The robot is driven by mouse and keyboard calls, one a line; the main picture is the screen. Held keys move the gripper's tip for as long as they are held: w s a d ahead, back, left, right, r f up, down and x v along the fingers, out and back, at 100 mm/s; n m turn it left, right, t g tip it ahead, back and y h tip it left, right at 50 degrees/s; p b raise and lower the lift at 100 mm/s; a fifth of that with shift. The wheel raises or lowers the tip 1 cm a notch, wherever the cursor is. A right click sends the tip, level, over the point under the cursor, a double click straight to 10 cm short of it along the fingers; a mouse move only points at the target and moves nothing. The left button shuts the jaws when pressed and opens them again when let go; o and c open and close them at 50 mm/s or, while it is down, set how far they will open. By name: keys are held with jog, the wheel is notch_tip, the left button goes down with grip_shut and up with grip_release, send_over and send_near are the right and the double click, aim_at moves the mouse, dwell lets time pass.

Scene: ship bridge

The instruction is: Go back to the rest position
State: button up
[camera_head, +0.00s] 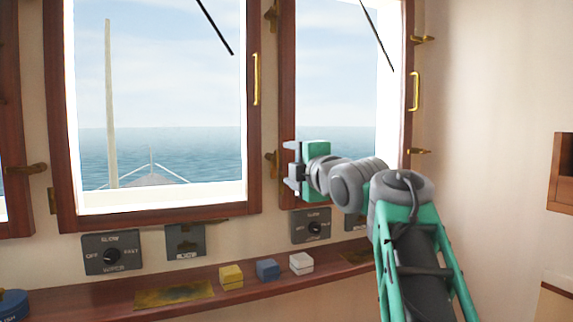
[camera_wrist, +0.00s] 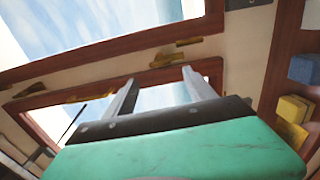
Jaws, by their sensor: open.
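My gripper (camera_head: 292,169) is raised in front of the frame between the two windows, above the shelf. In the wrist view my gripper (camera_wrist: 158,88) shows two grey fingers spread apart with nothing between them. My green and grey arm comes up from the lower right of the head view and reaches left. The gripper is clear of the blocks on the shelf below it.
A wooden shelf (camera_head: 112,302) carries a yellow block (camera_head: 231,278), a blue block (camera_head: 267,270) and a white block (camera_head: 301,264). A wiper switch (camera_head: 111,254) is on the wall. Window handles (camera_head: 414,91) stick out. A wooden box (camera_head: 563,170) is at the right.

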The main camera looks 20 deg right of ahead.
dwell(0.3)
jog(key=s+a+f+m+g+p, duration=0.5)
jog(key=a+f+m+p, duration=0.4)
jog(key=p, duration=0.5)
jog(key=s+a+f+m+g+p, duration=0.2)
jog(key=s+f+m+g+p, duration=0.2)
jog(key=s+f, duration=0.4)
jog(key=s+a+f+m+g+p, duration=0.3)
jog(key=s+f+m+g+p, duration=0.2)
jog(key=s+f, duration=0.3)
jog(key=s+p, duration=0.1)
jog(key=s, duration=0.3)
jog(key=shift+f+g+p, duration=0.3)
jog(key=shift+g+p, duration=0.05)
jog(key=shift+g, duration=0.05)
jog(key=shift+w, duration=0.1)
jog(key=shift+c, duration=0.5)
